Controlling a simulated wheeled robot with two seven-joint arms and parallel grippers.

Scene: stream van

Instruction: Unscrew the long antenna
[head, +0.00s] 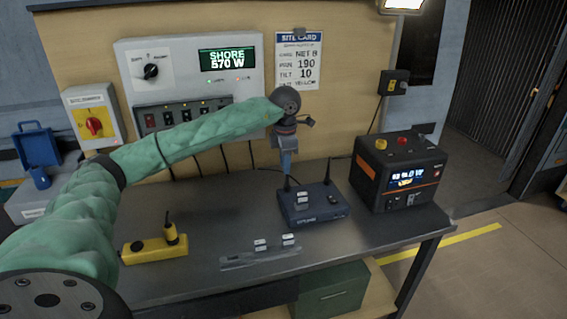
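A dark blue router box (315,207) stands on the bench. One thin black antenna (327,172) rises upright from its right rear. Another antenna (287,184) rises at its left rear, its top hidden by my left gripper. I cannot tell which antenna is longer. My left gripper (287,172) points down over the left antenna, with the fingertips at or around its upper part. Whether the fingers are closed on it is too small to tell. My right gripper is not in view.
A black power unit (398,172) with an orange stripe stands right of the router. A yellow block (155,248) with a black stub is at left front. A grey strip (260,258) with white-labelled pieces lies in front. The wall panel (190,60) is behind my arm.

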